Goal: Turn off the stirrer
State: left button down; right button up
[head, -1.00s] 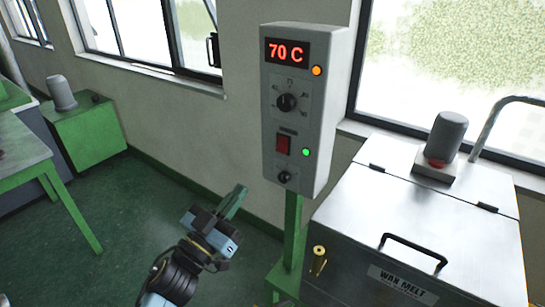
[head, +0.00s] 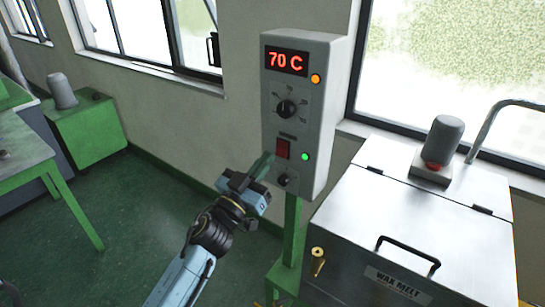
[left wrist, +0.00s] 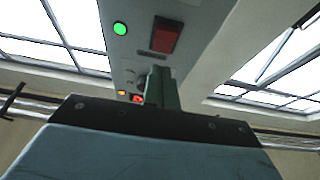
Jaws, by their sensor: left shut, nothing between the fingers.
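A grey control box (head: 325,110) on a green post carries a red rocker switch (head: 283,149), with a lit green lamp (head: 305,156) beside it. The switch also shows in the left wrist view (left wrist: 165,38), as does the green lamp (left wrist: 120,28). My left gripper (head: 265,163) is shut and empty. Its green fingertips are just left of and slightly below the switch; I cannot tell whether they touch the box. The grey stirrer motor (head: 447,137) stands on the tank lid with a red part at its base. My right gripper is not in view.
The box has a display (head: 286,60) reading 70 C, an orange lamp (head: 316,79), a large dial (head: 286,108) and a small knob (head: 286,180) below the switch. The steel wax melt tank (head: 420,215) stands at right.

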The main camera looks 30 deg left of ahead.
pick_arm(q)
jog(key=shift+w+d+f+b, duration=0.15)
jog(key=shift+w+f, duration=0.3)
jog(key=shift+w, duration=0.4)
jog(key=shift+w+d+f+b, duration=0.15)
jog(key=shift+w+f, duration=0.3)
jog(key=shift+w, duration=0.35)
jog(key=f+b, duration=0.1)
jog(key=b, duration=0.2)
jog(key=shift+w+t, duration=0.25)
jog(key=shift+t, duration=0.05)
jog(key=shift+r+b, duration=0.1)
jog(key=shift+b, duration=0.2)
jog(key=shift+w+r, duration=0.1)
jog(key=shift+r, duration=0.1)
jog(key=shift+s+p, duration=0.35)
jog(key=shift+p, duration=0.1)
jog(key=b, duration=0.2)
send_near(282, 149)
jog(key=s+f, duration=0.4)
jog(key=s, duration=0.2)
jog(key=shift+w+a+f, duration=0.1)
jog(key=shift+w+a, duration=0.1)
jog(key=shift+a, duration=0.2)
